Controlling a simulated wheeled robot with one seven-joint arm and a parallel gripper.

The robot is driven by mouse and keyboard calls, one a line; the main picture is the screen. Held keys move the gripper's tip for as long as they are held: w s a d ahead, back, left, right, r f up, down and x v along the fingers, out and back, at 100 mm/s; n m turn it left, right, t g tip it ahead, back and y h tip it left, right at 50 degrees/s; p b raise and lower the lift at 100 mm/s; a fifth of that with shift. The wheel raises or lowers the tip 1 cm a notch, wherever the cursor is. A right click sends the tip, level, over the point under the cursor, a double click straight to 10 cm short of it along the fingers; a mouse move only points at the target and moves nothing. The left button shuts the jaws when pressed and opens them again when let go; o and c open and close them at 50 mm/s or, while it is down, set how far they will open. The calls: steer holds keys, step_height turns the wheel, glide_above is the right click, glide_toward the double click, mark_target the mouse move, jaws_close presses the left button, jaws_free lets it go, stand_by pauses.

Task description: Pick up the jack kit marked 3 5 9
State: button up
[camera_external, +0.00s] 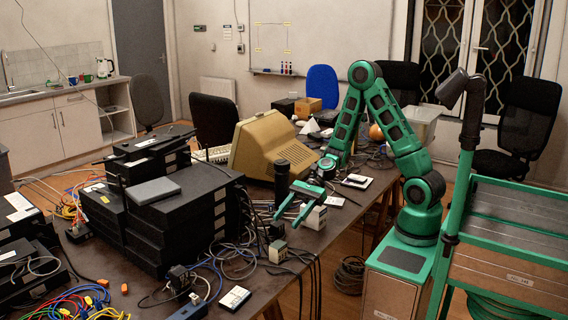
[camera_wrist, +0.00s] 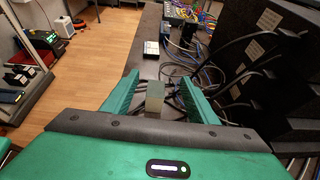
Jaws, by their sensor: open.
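My gripper (camera_external: 288,219) is open above the dark table, its two green fingers pointing toward the near side. In the wrist view the fingers (camera_wrist: 160,78) stand apart. A small grey-green box (camera_wrist: 153,98) shows between them in the picture, below the fingers. It seems to be the small box with a pale lower part (camera_external: 278,251) near the table's right edge in the external view. A white box (camera_external: 316,218) stands beside and below the gripper. No marking 3 5 9 is readable, so I cannot tell which is the jack kit.
Stacked black network units (camera_external: 180,225) stand left of the gripper. Loose cables and a white-labelled piece (camera_external: 235,297) lie on the near table. A beige monitor (camera_external: 262,145) and a dark cylinder (camera_external: 282,180) stand behind. A green cart (camera_external: 510,230) is at the right.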

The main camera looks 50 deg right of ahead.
glide_toward(273, 254)
steer(key=shift+a+f, duration=0.2)
steer(key=shift+f, duration=0.1)
steer(key=x, duration=1)
steer(key=shift+a+f, duration=0.2)
steer(key=shift+a, duration=0.1)
steer(key=c, duration=1.2)
steer(key=shift+r, duration=0.2)
